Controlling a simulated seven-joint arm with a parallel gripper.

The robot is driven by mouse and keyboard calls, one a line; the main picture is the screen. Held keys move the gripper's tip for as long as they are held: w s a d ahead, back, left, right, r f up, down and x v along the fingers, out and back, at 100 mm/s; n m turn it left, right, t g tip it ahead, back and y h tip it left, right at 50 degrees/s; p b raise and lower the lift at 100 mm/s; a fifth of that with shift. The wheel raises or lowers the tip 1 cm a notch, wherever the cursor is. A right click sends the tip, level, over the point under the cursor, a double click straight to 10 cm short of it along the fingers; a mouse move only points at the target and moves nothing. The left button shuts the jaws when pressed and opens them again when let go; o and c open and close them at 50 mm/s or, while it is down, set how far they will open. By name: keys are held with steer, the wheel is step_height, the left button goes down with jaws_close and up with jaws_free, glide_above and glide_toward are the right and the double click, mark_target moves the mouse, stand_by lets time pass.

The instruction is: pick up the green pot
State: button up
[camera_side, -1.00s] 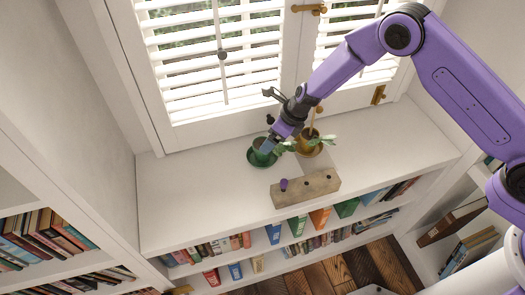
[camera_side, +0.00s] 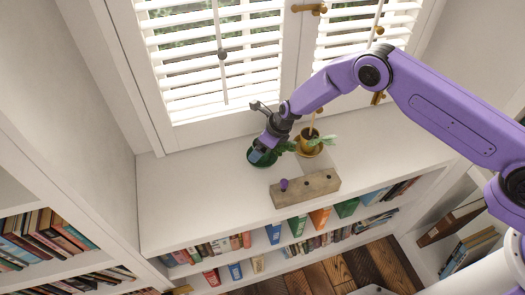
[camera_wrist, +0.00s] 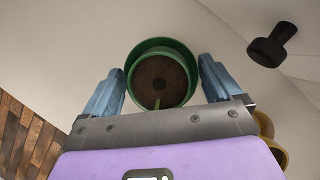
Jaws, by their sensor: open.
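The green pot (camera_wrist: 185,54) is round, with dark soil inside. In the wrist view it lies between the two blue fingers of my gripper (camera_wrist: 163,88), which is open with a finger on each side. Small gaps show between the fingers and the pot's rim. In the side view the green pot (camera_side: 252,158) sits on the white window ledge, and my gripper (camera_side: 264,154) comes down over it and hides part of it. I cannot tell from these views how far down the fingers reach.
A yellow pot (camera_side: 309,150) with a plant stands just right of the green pot. A wooden block (camera_side: 312,188) with a purple knob lies in front on the ledge (camera_side: 200,200). A dark knob-shaped object (camera_wrist: 272,46) shows nearby. The ledge to the left is clear.

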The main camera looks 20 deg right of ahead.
steer(key=c, duration=1.4)
steer(key=shift+c, duration=0.2)
steer(key=shift+r, duration=0.2)
steer(key=shift+r, duration=0.5)
step_height(320, 180, up, 2)
steer(key=shift+s+r, duration=0.1)
steer(key=shift+r, duration=0.05)
steer(key=s+d+r, duration=0.7)
steer(key=s+r, duration=0.4)
steer(key=r, duration=0.1)
steer(key=shift+s+d+r, duration=0.15)
steer(key=shift+s+r, duration=0.05)
steer(key=shift+s, duration=0.2)
